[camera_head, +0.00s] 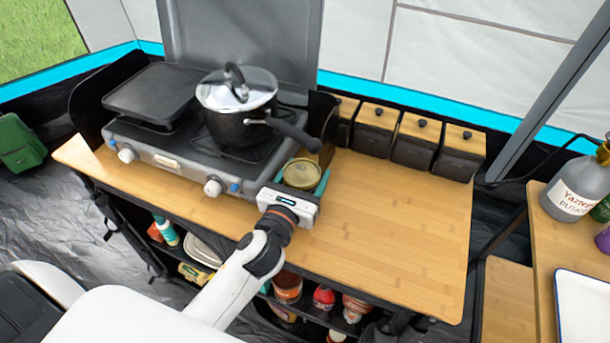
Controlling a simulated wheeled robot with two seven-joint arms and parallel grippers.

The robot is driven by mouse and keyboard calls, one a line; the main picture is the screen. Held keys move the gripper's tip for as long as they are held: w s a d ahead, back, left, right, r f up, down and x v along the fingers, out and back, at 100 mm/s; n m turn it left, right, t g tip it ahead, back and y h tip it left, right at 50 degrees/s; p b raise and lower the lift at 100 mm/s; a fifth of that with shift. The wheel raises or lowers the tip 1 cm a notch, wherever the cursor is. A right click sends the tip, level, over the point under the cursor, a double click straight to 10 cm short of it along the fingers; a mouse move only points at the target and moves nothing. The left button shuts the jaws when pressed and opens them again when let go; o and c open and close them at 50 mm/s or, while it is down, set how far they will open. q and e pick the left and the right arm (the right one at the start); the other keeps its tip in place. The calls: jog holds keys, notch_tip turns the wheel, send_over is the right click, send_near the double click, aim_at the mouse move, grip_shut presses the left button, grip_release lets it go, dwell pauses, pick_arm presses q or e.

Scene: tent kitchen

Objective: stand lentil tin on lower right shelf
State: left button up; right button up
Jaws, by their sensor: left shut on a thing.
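My left gripper (302,183) is over the wooden counter, just right of the camp stove. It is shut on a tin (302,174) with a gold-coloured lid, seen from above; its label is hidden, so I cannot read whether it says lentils. I cannot tell whether the tin touches the counter. The shelves (317,314) under the counter hold several jars, bottles and packs. Their lower right part is mostly hidden by the counter and the picture's lower edge. My right gripper is not in view.
The stove (187,176) carries a griddle (152,92) and a lidded pot (237,105), whose handle points toward the tin. Several dark lidded boxes (412,143) line the counter's back. The counter's right half (415,225) is clear. A side table with a bottle (575,188) and tray (585,305) stands right.

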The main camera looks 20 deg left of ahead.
pick_arm(q)
jog(key=o, duration=1.3)
jog(key=shift+f, duration=0.15)
jog(key=shift+c, duration=0.2)
jog(key=shift+o, duration=0.3)
